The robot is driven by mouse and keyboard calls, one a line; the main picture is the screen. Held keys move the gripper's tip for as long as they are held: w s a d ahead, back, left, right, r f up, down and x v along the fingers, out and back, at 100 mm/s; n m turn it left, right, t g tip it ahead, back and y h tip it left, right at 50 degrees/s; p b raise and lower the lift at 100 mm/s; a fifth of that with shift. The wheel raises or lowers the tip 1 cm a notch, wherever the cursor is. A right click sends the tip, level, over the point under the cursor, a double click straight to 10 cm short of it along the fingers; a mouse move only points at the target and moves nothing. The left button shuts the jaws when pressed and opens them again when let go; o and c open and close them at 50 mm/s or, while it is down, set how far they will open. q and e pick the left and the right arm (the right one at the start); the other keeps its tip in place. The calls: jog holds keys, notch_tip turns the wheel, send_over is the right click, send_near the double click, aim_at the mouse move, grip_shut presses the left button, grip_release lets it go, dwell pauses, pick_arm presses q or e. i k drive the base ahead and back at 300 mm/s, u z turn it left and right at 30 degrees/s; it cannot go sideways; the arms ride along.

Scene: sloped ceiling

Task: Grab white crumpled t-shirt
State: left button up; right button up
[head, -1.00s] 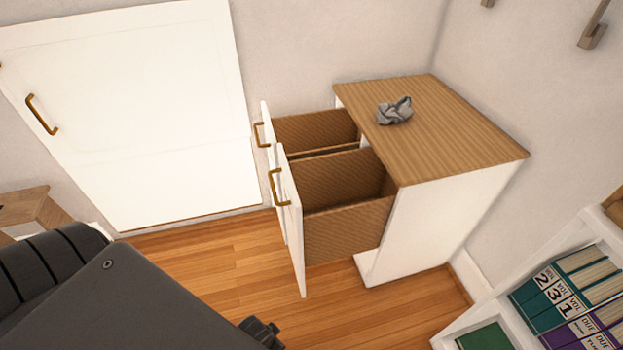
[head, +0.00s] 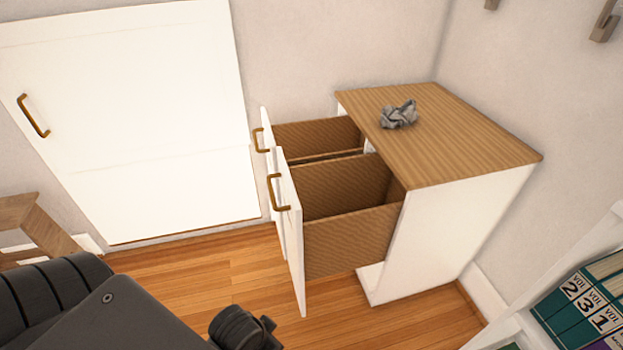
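A small crumpled grey-white cloth-like item (head: 398,114), the only thing here that fits the white crumpled t-shirt, lies on the wooden top (head: 440,135) of a white drawer cabinet, near its left edge. Nothing touches it from above. Dark parts of my own body or arm fill the lower left and bottom of the head view, well apart from the cabinet top. No gripper fingers show in the view.
Two drawers of the cabinet stand pulled out to the left, with white fronts (head: 290,225) and brass handles. A white shelf with several binders (head: 580,305) is at lower right. A wooden stool (head: 40,225) stands at left. Wooden floor (head: 200,280) is bare before the cabinet.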

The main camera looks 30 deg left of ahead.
aim_at(404, 116)
jog(key=z, duration=2.55)
jog(key=k, duration=1.15)
jog(key=u, duration=1.7)
jog(key=i, duration=0.65)
